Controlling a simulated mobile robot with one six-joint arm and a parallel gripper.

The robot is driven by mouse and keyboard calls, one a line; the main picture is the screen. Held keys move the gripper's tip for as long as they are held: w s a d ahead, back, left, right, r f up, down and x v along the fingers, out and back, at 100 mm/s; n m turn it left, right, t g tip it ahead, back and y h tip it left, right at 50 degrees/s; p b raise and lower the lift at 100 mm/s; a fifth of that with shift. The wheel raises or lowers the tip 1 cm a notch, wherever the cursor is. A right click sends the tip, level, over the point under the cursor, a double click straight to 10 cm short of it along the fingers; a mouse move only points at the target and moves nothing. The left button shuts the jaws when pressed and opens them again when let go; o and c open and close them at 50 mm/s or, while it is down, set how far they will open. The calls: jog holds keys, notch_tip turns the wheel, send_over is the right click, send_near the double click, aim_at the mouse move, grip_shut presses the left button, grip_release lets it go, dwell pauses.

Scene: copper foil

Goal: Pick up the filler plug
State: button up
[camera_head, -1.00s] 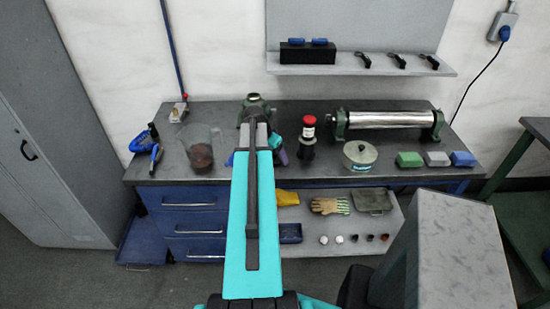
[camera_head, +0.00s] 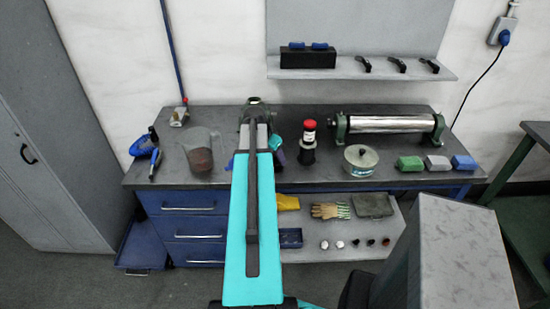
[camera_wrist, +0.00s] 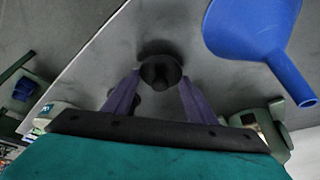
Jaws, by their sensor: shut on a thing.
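The filler plug shows as a dark round knob-like piece (camera_wrist: 160,66) between my fingertips in the wrist view, at upper centre. My gripper (camera_wrist: 160,80) has purple fingers, which are shut on its two sides. A dark patch lies below it, near the left finger. I cannot tell whether the plug touches the surface beneath it.
A blue funnel (camera_wrist: 252,30) lies close at the upper right of the wrist view. A shelf (camera_head: 360,68) hangs above.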

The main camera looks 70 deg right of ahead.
jog(key=shift+r+b, duration=0.45)
jog(key=shift+r, duration=0.5)
jog(key=shift+s+a+r, duration=0.15)
jog(key=shift+a, duration=0.15)
jog(key=s+a+b, duration=0.5)
jog(key=a, duration=0.3)
jog(key=shift+a+r, duration=0.4)
jog(key=shift+b, duration=0.35)
jog(key=b, duration=0.3)
jog(key=shift+s+a, duration=0.2)
jog(key=shift+a, duration=0.05)
jog(key=b, duration=0.3)
jog(key=shift+s+a+b, duration=0.2)
jog(key=shift+a+b, duration=0.15)
